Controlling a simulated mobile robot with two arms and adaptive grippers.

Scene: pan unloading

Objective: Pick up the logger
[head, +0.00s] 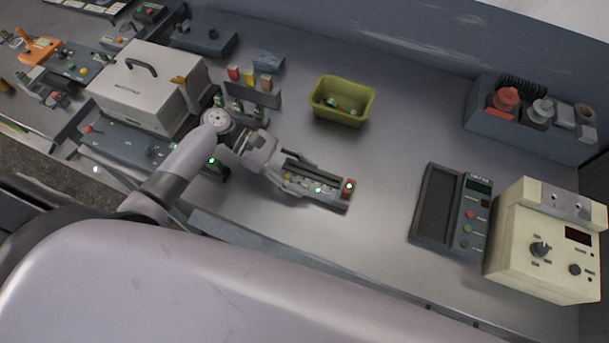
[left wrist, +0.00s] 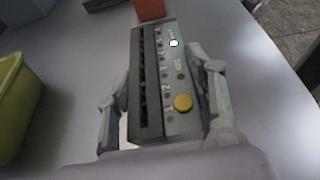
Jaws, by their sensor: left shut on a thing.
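The logger (head: 325,188) is a long dark grey box with a row of slots, small buttons, a lit green light and a red-orange block at its far end. In the left wrist view the logger (left wrist: 165,85) lies lengthwise between the fingers, with a yellow button near the palm. My left gripper (head: 305,184) is shut on the logger near the bench's front edge. In the left wrist view its fingers (left wrist: 158,95) flank the long sides. I cannot tell whether the logger rests on the bench or is slightly above it. My right gripper is not in view.
A yellow-green bin (head: 342,101) stands behind the logger. A dark panel device (head: 437,208) and a cream box with knobs (head: 545,245) stand to the right. A white case (head: 150,88) stands left. A spool rack (head: 483,118) is at the back right. The bench middle is clear.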

